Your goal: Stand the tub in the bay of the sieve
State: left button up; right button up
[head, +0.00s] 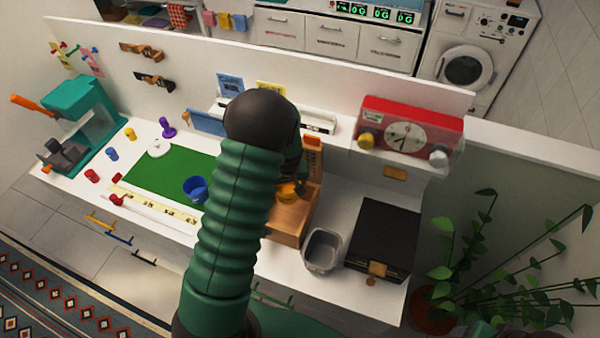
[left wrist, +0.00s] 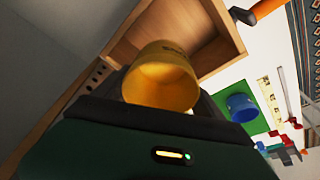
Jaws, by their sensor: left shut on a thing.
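A yellow-orange tub (left wrist: 162,78) with dark lettering fills the middle of the left wrist view. My left gripper (left wrist: 160,108) is shut on it, with its wide dark body below. In the head view, a small part of the tub (head: 288,192) shows beside my green arm, which hides most of the gripper. The tub is at an open wooden box (head: 287,222), whose frame (left wrist: 215,45) is behind it in the wrist view. I cannot tell whether the tub touches the box. No sieve can be made out for certain. My right gripper is not in view.
Right of the wooden box stand an open grey bin (head: 322,250) and a black case (head: 384,238). A red clock unit (head: 408,130) is behind. Left lies a green mat (head: 160,178) with a blue cup (head: 195,189). A potted plant (head: 490,260) stands right of the counter.

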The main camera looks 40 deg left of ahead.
pick_arm(q)
jog(key=shift+s+a+f, duration=0.3)
jog(key=shift+s+a, duration=0.15)
jog(key=shift+a, duration=0.25)
jog(key=shift+s+f+b, duration=0.3)
jog(key=shift+s+b, duration=0.55)
jog(key=f, duration=0.1)
jog(key=w+d+f+b, duration=0.1)
jog(key=d+f+b, duration=0.1)
jog(key=shift+w+f, duration=0.25)
jog(key=shift+w, duration=0.1)
jog(key=f+b, duration=0.1)
jog(key=a+f+b, duration=0.1)
jog(key=s+f+b, duration=0.1)
jog(key=f, duration=0.1)
jog(key=shift+a, duration=0.35)
jog(key=f, duration=0.1)
jog(key=b, duration=0.1)
jog(key=f+b, duration=0.1)
jog(key=shift+w+d+f, duration=0.25)
jog(key=shift+d+f, duration=0.05)
jog(key=shift+d, duration=0.1)
jog(key=shift+d+f+b, duration=0.2)
jog(key=shift+f+b, duration=0.25)
jog(key=shift+b, duration=0.05)
jog(key=shift+s+a+f, duration=0.1)
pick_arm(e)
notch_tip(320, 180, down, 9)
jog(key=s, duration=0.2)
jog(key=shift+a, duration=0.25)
